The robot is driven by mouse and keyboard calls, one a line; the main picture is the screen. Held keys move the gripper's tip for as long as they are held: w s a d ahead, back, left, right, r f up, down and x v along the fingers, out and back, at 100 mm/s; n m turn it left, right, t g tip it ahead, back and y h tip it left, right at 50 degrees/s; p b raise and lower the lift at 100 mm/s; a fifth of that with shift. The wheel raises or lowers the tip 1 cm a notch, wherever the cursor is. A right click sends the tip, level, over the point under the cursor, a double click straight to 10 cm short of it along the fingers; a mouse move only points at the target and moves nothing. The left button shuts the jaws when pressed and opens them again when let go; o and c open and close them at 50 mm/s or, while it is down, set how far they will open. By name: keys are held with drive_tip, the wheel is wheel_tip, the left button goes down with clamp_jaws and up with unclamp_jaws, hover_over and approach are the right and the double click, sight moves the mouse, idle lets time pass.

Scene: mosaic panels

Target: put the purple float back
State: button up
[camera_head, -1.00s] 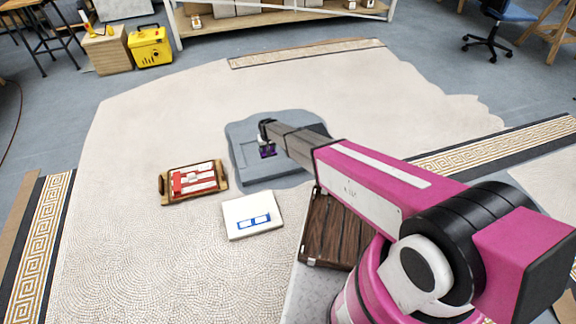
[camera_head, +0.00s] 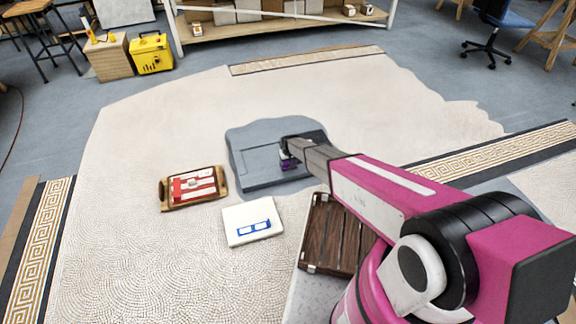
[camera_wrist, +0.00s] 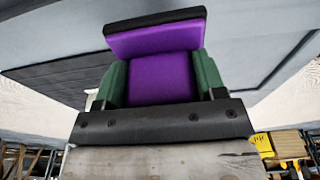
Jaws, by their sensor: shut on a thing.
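The purple float (camera_wrist: 160,78) has a purple body and a dark edge, and sits between my gripper's green finger pads in the wrist view. My gripper (camera_head: 287,155) is shut on it. In the head view, the purple float (camera_head: 289,166) hangs at the right part of a grey slab (camera_head: 250,180) with a recessed panel. I cannot tell whether the float touches the slab.
A wooden tray (camera_head: 165,198) with red and white pieces lies to the left. A white board (camera_head: 250,212) with blue outlines lies in front of the slab. A dark slatted wooden box (camera_head: 335,235) stands beside my arm.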

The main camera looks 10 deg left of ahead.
sight(288, 164)
drive_tip(key=shift+f, duration=1.55)
drive_tip(key=shift+f, duration=0.25)
drive_tip(key=o, duration=0.8)
drive_tip(key=shift+o, duration=0.2)
wheel_tip(288, 164, up, 12)
drive_tip(key=s+d, duration=0.1)
drive_tip(key=s, duration=0.1)
drive_tip(key=s+d+r+m, duration=0.1)
drive_tip(key=s+d+r, duration=0.3)
drive_tip(key=d+r, duration=0.6)
drive_tip(key=s+d+r+m+g, duration=0.15)
drive_tip(key=s+d+r, duration=0.25)
drive_tip(key=d+r, duration=0.5)
drive_tip(key=s+d+r+m+t, duration=0.15)
drive_tip(key=s+d+r, duration=0.4)
drive_tip(key=d, duration=0.75)
drive_tip(key=s+d+r+m+g+h, duration=0.1)
drive_tip(key=s+d+r+m, duration=0.1)
drive_tip(key=s+d+r, duration=0.7)
wheel_tip(288, 164, up, 2)
drive_tip(key=d, duration=0.2)
drive_tip(key=shift+s+d+g, duration=0.15)
drive_tip(key=shift+d+g, duration=0.15)
